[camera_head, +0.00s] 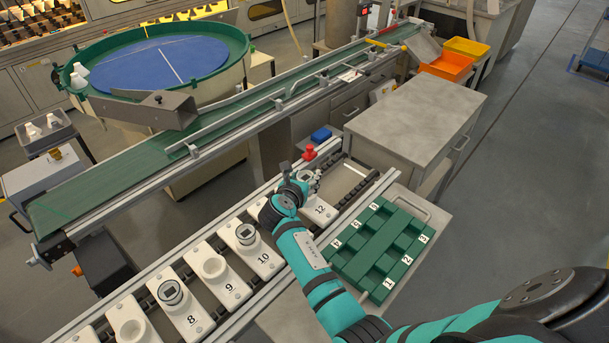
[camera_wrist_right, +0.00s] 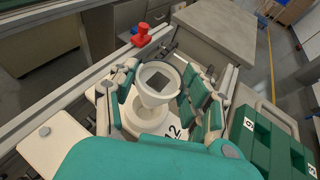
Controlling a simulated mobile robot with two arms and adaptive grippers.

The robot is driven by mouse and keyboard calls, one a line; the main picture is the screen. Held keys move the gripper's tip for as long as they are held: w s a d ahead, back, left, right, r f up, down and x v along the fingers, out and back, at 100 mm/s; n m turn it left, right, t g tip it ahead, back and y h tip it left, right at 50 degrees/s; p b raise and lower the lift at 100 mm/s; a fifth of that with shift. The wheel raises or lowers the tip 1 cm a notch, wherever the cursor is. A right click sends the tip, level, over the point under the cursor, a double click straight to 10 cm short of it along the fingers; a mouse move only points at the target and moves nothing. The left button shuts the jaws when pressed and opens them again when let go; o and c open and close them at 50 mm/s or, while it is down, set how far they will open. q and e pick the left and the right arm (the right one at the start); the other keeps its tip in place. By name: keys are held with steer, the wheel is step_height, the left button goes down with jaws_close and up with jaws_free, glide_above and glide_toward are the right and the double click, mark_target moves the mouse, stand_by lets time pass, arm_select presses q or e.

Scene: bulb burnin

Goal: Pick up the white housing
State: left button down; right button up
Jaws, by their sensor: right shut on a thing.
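The white housing (camera_wrist_right: 158,78) is a round white piece with a dark square in its face, in the middle of the right wrist view. My right gripper (camera_wrist_right: 160,92) has its teal-padded fingers on both sides of it and is shut on it. The housing is over the white cup of plate 12 (camera_wrist_right: 147,118); I cannot tell whether it still touches the cup. In the head view my right gripper (camera_head: 307,180) is at plate 12 (camera_head: 319,212) and mostly hides the housing. My left gripper is not in view.
White plates on the rail include plate 10 (camera_head: 264,258) and plate 8 (camera_head: 192,321) with dark-faced pieces, and plate 9 (camera_head: 229,287) with an empty cup. A green numbered tray (camera_head: 375,248) lies right of the rail. A red knob (camera_head: 309,152) stands behind the gripper.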

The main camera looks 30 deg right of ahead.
steer(key=s+a+p, duration=0.3)
steer(key=s+p, duration=0.1)
steer(key=s, duration=0.3)
steer(key=s+a+r+p, duration=0.1)
steer(key=s+a+p, duration=0.3)
steer(key=s, duration=0.3)
steer(key=shift+a+r+p, duration=0.15)
steer(key=shift+a+p, duration=0.15)
steer(key=shift+p, duration=0.2)
